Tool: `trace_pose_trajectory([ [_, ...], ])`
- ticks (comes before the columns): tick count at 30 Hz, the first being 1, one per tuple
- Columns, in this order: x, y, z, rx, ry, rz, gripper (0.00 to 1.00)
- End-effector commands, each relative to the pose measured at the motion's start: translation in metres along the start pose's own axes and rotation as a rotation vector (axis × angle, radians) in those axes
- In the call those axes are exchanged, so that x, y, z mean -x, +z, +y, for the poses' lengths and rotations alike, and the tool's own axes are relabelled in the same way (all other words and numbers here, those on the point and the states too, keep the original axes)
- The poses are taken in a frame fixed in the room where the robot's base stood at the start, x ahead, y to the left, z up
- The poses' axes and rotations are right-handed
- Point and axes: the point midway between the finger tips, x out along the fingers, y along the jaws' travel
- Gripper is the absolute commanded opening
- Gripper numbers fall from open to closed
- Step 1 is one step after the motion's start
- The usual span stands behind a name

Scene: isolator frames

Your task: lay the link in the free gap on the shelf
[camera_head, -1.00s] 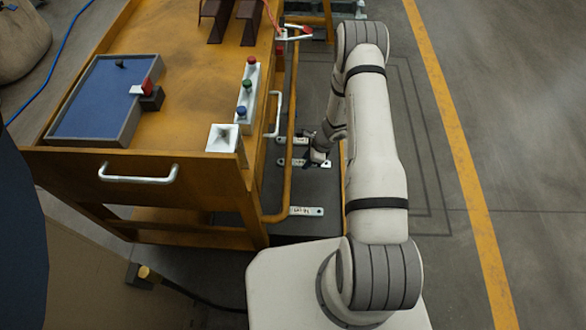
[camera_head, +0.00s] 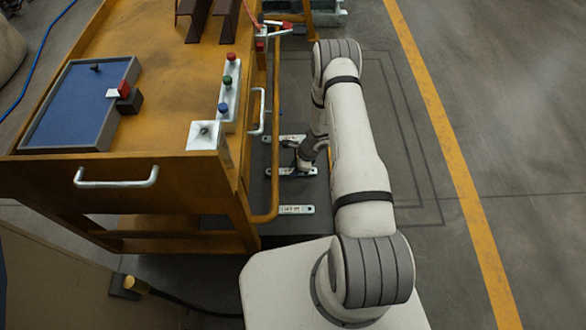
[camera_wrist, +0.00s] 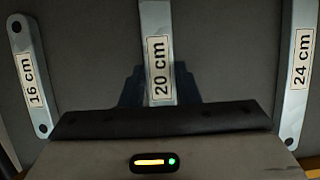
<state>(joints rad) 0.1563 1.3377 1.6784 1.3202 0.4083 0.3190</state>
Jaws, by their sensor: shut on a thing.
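My gripper (camera_wrist: 158,88) is shut on the pale metal link marked 20 cm (camera_wrist: 160,30), with a dark finger on each side of it. The 20 cm link lies between the link marked 16 cm (camera_wrist: 28,70) at left and the link marked 24 cm (camera_wrist: 298,70) at right, touching neither. In the head view my gripper (camera_head: 303,163) is at the middle link, over the dark shelf (camera_head: 285,192) beside the cart. I cannot tell whether the held link touches the shelf. Its near end is hidden behind my gripper in the wrist view.
The orange cart (camera_head: 150,140) stands left of my arm, its rail (camera_head: 275,120) close to the links. A blue-topped box (camera_head: 75,105) and a button strip (camera_head: 229,95) sit on the cart. Open floor (camera_head: 500,120) lies to the right.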

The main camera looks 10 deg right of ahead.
Motion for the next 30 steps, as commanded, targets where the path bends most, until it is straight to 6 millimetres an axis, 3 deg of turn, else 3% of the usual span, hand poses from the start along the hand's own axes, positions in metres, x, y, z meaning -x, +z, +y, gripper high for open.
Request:
trace_pose_trajectory([
  [9,-0.001,0.000,0.000,0.001,0.001,0.000,0.51],
  [19,0.004,0.003,0.000,0.001,0.001,0.000,0.51],
  [30,0.081,0.003,-0.001,0.002,-0.001,0.000,0.51],
])
